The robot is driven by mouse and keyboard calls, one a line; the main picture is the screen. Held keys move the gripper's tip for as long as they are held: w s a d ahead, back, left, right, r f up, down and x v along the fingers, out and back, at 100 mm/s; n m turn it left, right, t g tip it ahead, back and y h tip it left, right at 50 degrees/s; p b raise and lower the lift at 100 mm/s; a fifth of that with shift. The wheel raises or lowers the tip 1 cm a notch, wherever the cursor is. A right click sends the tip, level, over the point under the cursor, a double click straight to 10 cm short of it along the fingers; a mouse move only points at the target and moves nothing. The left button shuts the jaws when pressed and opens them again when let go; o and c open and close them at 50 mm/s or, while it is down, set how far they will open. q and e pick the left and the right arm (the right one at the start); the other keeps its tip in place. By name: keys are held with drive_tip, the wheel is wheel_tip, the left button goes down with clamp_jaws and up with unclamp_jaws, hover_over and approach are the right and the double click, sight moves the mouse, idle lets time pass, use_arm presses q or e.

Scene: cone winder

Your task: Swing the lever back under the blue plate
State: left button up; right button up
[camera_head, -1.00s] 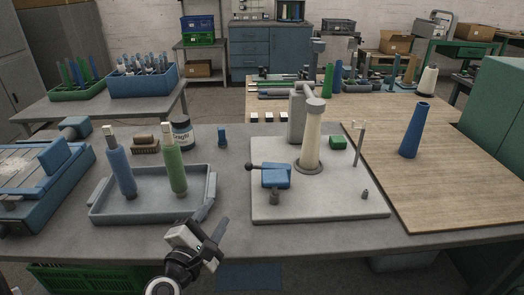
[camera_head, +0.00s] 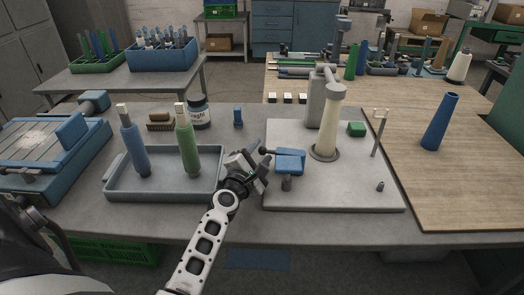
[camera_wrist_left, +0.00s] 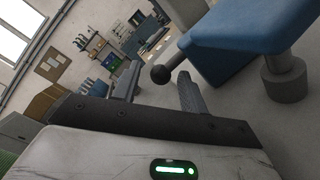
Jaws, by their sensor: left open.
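The lever is a short dark rod with a black ball knob (camera_head: 263,150), sticking out to the left of the blue plate (camera_head: 290,157) on the winder's grey base. In the left wrist view the ball knob (camera_wrist_left: 160,74) is just ahead of and between the finger ends, with the rod running to the blue plate (camera_wrist_left: 245,35). My left gripper (camera_head: 257,168) is open and close to the knob, at the base's left edge. I cannot tell whether a finger touches the knob. My right gripper is out of view.
A grey tray (camera_head: 165,190) with a blue and a green cone stands left of the gripper. The cream cone (camera_head: 328,125) stands behind the plate on the grey base (camera_head: 335,195).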

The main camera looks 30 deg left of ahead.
use_arm(q)
drive_tip(key=shift+w+a, duration=0.1)
drive_tip(key=shift+w, duration=0.7)
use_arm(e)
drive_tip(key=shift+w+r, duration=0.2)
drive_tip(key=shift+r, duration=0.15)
